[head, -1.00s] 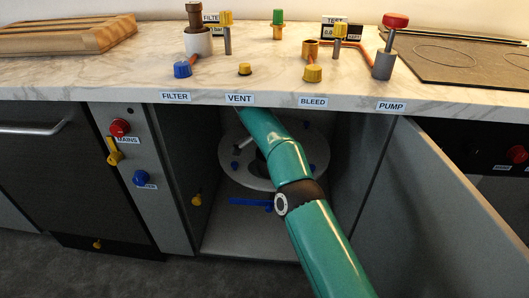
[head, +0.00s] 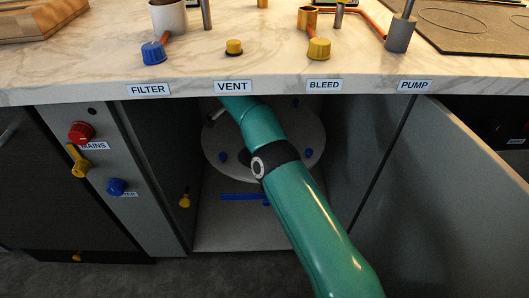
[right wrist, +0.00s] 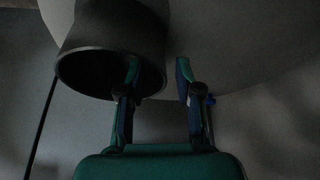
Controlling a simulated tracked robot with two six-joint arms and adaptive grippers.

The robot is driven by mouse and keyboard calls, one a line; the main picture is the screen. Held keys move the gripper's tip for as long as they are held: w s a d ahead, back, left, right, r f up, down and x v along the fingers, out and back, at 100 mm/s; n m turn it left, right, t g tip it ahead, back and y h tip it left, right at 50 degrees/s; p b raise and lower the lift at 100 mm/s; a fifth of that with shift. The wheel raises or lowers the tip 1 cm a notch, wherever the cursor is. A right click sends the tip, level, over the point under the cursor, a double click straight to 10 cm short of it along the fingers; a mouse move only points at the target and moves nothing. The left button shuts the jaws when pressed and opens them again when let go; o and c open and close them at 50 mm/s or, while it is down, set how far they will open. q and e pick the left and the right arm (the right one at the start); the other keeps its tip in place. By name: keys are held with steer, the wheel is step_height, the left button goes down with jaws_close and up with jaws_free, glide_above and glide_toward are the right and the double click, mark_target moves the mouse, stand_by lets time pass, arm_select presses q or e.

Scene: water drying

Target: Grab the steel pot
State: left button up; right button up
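In the right wrist view a dark, round, hollow vessel or pipe (right wrist: 100,40) with an open rim hangs at upper left. It is dim, and I cannot tell whether it is the steel pot. My right gripper (right wrist: 158,72) is open. Its left fingertip overlaps the dark opening and its right fingertip is just outside the rim's right edge; I cannot tell whether either touches. In the head view my teal right arm reaches up into the open cabinet, and its gripper is hidden behind the counter edge. No steel pot is clear in the head view. My left gripper is out of view.
The cabinet holds a pale round plate (head: 306,140) with blue knobs and a blue bar (head: 238,197) on its floor. The open door (head: 440,190) stands at the right. The marble counter (head: 200,68) overhangs above, with FILTER, VENT, BLEED and PUMP labels.

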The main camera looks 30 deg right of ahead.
steer(key=b+x, duration=0.3)
steer(key=x, duration=0.1)
steer(key=shift+d+f+b, duration=0.1)
steer(key=shift+f+b, duration=0.1)
steer(key=shift+b, duration=0.15)
steer(key=shift+d+f, duration=0.2)
steer(key=shift+r, duration=0.1)
jaws_close()
